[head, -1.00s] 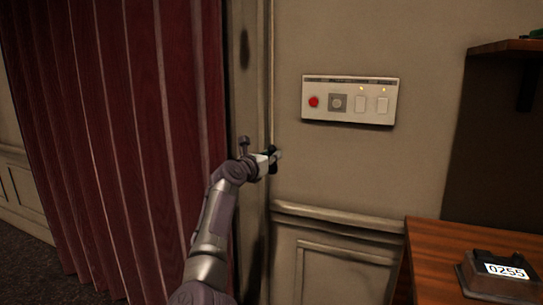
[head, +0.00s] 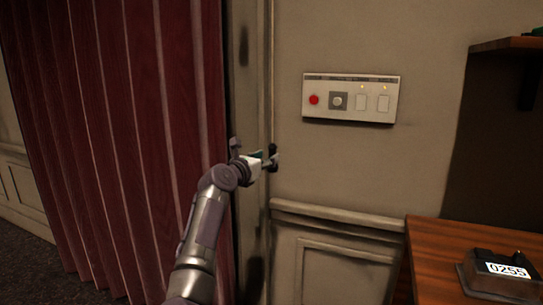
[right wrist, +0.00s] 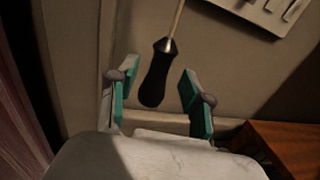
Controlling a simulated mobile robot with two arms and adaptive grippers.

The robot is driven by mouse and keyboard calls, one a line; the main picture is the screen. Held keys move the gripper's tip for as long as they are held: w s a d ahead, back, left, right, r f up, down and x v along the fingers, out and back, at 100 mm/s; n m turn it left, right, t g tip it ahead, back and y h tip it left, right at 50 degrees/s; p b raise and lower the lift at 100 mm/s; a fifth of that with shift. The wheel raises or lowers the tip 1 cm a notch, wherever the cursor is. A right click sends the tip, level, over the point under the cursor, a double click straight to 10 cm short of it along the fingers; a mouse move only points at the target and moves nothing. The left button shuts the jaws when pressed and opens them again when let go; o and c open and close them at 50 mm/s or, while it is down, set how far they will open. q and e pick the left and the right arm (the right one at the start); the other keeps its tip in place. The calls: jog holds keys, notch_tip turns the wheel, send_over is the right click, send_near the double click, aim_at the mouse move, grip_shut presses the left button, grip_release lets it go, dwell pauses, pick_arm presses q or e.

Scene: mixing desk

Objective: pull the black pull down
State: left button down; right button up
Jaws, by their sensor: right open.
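The black pull (right wrist: 157,75) hangs on a thin cord (right wrist: 178,20) in the right wrist view. It is a dark, rounded handle with a light metal tip where the cord enters. My right gripper (right wrist: 158,88) is open, with its green-lined fingers on either side of the pull and visible gaps between them and it. In the head view my right gripper (head: 271,158) is near the wall beside the door frame, and I cannot make the pull out clearly there. My left gripper is not in view.
A white wall panel (head: 350,116) has a red button, a grey knob and two lit switches. A dark red curtain (head: 120,140) hangs at the left. A wooden desk (head: 430,250) with a box labelled 0255 (head: 495,272) stands at the lower right.

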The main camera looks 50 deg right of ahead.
jog(key=s+a, duration=0.1)
jog(key=a, duration=0.7)
